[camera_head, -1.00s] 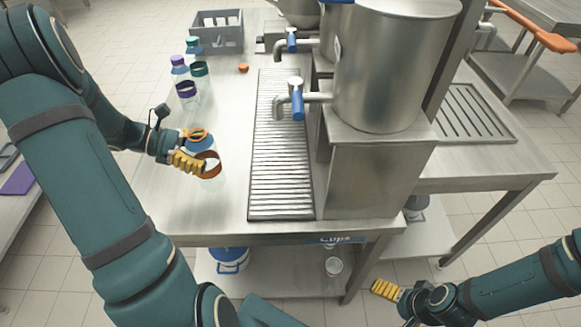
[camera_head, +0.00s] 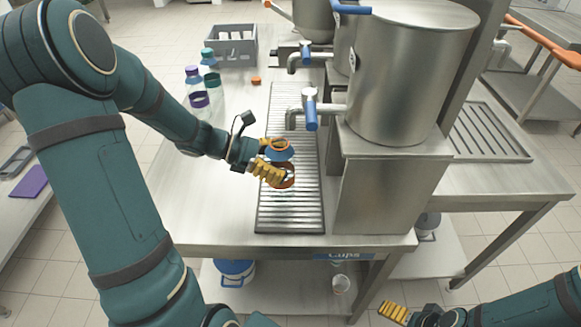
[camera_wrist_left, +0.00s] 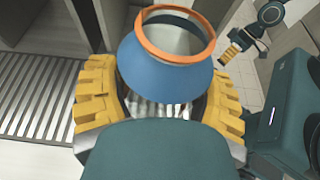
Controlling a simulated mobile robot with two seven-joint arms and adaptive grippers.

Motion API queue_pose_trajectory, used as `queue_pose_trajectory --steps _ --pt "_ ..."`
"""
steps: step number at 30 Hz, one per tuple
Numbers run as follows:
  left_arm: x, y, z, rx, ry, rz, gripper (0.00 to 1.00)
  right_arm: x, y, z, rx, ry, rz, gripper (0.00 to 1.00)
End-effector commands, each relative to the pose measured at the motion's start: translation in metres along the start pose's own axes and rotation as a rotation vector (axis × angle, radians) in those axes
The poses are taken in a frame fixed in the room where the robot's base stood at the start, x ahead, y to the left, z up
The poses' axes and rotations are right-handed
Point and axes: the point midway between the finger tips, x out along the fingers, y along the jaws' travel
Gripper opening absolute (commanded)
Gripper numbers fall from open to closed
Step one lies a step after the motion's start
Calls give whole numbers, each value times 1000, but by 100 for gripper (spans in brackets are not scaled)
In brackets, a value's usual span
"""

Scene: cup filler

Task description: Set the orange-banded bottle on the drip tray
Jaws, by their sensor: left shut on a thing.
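The orange-banded bottle (camera_head: 278,152) is clear, with a blue shoulder and an orange rim and band. My left gripper (camera_head: 273,173) is shut on it and holds it upright over the drip tray (camera_head: 292,216). Whether its base touches the slats cannot be told. In the left wrist view the bottle's blue shoulder and orange rim (camera_wrist_left: 163,60) stand between the yellow fingers of my left gripper (camera_wrist_left: 158,105); its lower part is mostly hidden. My right gripper (camera_head: 393,312) is at the bottom right, low beside the table, with its opening unclear.
Bottles with purple (camera_head: 199,98) and teal (camera_head: 212,79) bands stand on the table at the back left. A grey crate (camera_head: 231,47) is behind them. A blue-handled tap (camera_head: 310,108) reaches over the tray from the steel urn (camera_head: 397,80). The left tabletop is clear.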

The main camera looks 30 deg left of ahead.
Motion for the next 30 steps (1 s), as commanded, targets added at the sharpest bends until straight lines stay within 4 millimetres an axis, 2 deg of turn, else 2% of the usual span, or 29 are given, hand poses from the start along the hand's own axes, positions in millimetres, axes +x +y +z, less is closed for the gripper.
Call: queue_pose_trajectory --steps 4,7,19,20,21,22,30 --pt "26 -1 9 0 -1 -3 38 5 2 0 0 2 0 100" --pt "28 0 -7 -4 1 -1 38 10 4 -1 0 5 0 100" --pt "29 0 -10 -1 0 -1 38 12 4 -1 -1 6 0 100" --pt "29 0 -9 -1 0 -1 78 12 4 -1 -1 6 0 100" --pt "29 0 -9 -1 0 0 92 11 4 -1 -1 6 0 100" --pt "29 0 -9 -1 0 0 100 11 4 -1 -1 6 0 100" --pt "28 0 -8 -1 0 -1 100 11 4 -1 -1 6 0 100"
